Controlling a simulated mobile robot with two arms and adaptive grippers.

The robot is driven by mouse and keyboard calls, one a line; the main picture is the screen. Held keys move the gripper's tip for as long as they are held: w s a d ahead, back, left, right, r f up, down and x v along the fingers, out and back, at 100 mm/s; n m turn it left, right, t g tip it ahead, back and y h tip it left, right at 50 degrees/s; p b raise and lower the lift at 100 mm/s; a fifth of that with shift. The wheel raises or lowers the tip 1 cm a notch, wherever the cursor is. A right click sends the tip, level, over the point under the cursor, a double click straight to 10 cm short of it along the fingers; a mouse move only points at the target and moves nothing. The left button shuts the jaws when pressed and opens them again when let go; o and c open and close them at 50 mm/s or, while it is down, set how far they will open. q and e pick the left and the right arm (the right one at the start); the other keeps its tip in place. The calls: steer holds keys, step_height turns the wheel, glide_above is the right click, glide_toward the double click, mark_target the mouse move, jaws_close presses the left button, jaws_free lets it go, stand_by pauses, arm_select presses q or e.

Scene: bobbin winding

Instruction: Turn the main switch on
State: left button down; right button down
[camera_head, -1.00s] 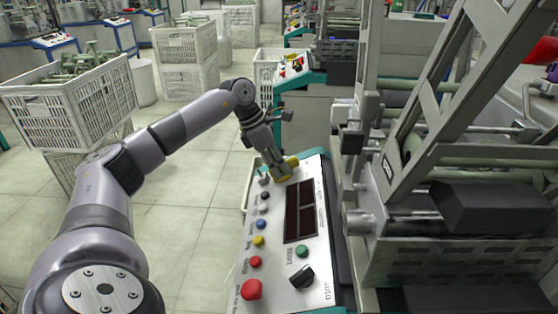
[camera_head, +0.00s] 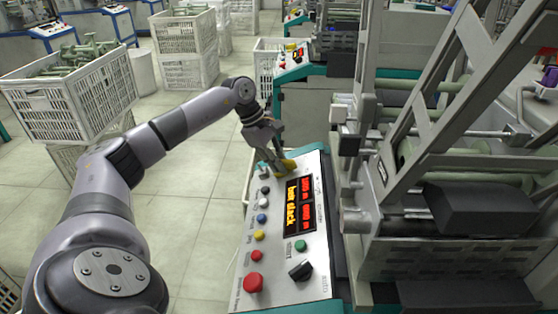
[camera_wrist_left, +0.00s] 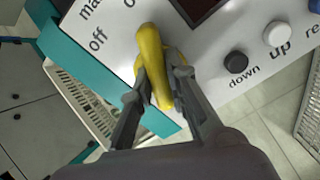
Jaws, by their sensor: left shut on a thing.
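The yellow main switch (camera_head: 289,167) sits at the far end of the white control panel (camera_head: 320,268). In the left wrist view its yellow handle (camera_wrist_left: 150,55) runs nearly up and down, its upper end by a label starting with "o"; the "off" label lies to its left. My left gripper (camera_head: 281,163) is shut on this handle, one finger on each side, as the left wrist view shows (camera_wrist_left: 157,85). The panel display (camera_head: 300,205) is lit with orange characters. My right gripper is not in view.
Black, white, blue (camera_head: 262,218), yellow and red buttons line the panel's left side. A green button (camera_head: 301,245) and black knob (camera_head: 301,270) sit nearer. The machine frame (camera_head: 400,150) stands close on the right. A bobbin crate (camera_head: 75,100) is at the left; floor between is free.

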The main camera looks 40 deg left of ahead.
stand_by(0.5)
arm_select(q)
steer(key=c, duration=1.6)
jaws_free()
steer(key=shift+o, duration=0.2)
steer(key=v, duration=1.2)
steer(key=shift+s+f, duration=0.1)
